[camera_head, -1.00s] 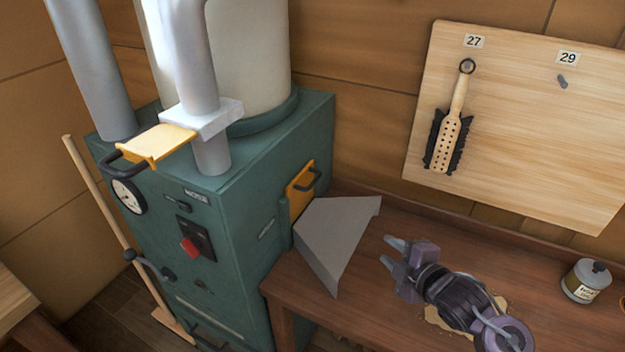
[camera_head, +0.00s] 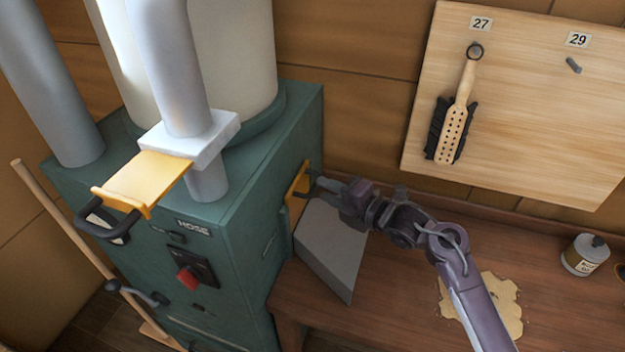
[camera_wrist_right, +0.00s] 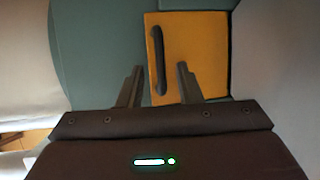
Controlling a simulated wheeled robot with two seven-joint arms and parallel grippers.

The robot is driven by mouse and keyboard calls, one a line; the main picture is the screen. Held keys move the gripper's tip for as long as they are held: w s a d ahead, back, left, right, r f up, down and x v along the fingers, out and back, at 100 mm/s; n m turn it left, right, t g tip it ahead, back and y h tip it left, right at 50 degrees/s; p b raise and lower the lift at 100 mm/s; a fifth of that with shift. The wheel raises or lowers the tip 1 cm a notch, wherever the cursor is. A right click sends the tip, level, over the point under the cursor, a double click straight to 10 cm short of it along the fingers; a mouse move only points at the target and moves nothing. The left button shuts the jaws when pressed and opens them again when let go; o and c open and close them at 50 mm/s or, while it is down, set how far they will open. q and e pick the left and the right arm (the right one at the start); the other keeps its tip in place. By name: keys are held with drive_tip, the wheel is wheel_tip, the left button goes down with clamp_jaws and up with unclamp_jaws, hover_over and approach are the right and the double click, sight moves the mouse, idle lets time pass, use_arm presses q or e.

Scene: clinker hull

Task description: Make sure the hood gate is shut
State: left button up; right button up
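The hood gate is a yellow plate (camera_head: 297,192) with a dark handle on the right side of the green machine (camera_head: 240,225), just above the grey hood (camera_head: 330,245). My right gripper (camera_head: 318,183) is at that handle. In the right wrist view the yellow plate (camera_wrist_right: 205,50) and its dark bar handle (camera_wrist_right: 157,60) show. The two fingers (camera_wrist_right: 158,88) are apart, with the handle's lower end between them and a gap on each side. How far the plate is slid in is hard to tell. My left gripper is not in view.
Another yellow gate (camera_head: 145,180) sticks out of a white collar on the pipe, above the "HOSE" label. The wooden bench (camera_head: 400,285) bears a tan patch (camera_head: 505,300) and a jar (camera_head: 583,255). A brush (camera_head: 457,120) hangs on the board.

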sight(314, 183)
drive_tip(key=p+x, duration=0.1)
drive_tip(key=x, duration=0.3)
drive_tip(key=shift+w+a, duration=0.15)
drive_tip(key=shift+a, duration=0.05)
drive_tip(key=shift+f, duration=0.1)
clamp_jaws()
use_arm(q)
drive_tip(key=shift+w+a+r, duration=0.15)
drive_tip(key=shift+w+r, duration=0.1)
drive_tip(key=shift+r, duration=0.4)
